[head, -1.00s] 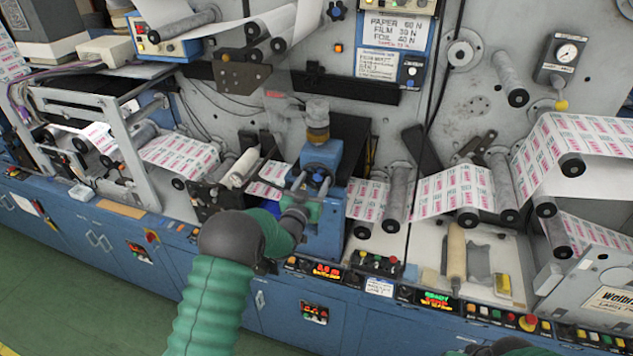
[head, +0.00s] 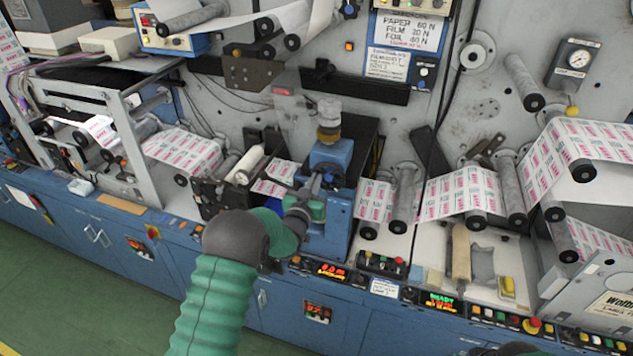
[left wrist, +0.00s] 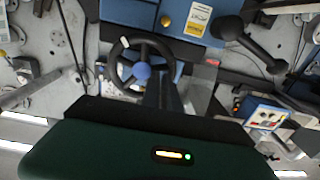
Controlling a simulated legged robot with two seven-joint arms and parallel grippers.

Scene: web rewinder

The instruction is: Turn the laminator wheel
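The laminator wheel is a dark handwheel with a blue hub. In the left wrist view the wheel (left wrist: 119,53) faces the camera, with its rim and hub visible. In the head view the wheel (head: 325,178) is on the front of the blue laminator housing, mostly hidden by my left gripper. My left gripper (head: 304,204) is right at the wheel. In the left wrist view its dark fingers (left wrist: 165,85) reach over the lower right of the wheel, beside the hub. Whether they grip the rim or a spoke is hidden.
Printed label web (head: 460,192) runs over rollers on both sides of the laminator. A control strip with buttons and red displays (head: 332,271) lies along the front ledge below the wheel. A wooden-handled tool (head: 461,252) lies on the ledge to the right.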

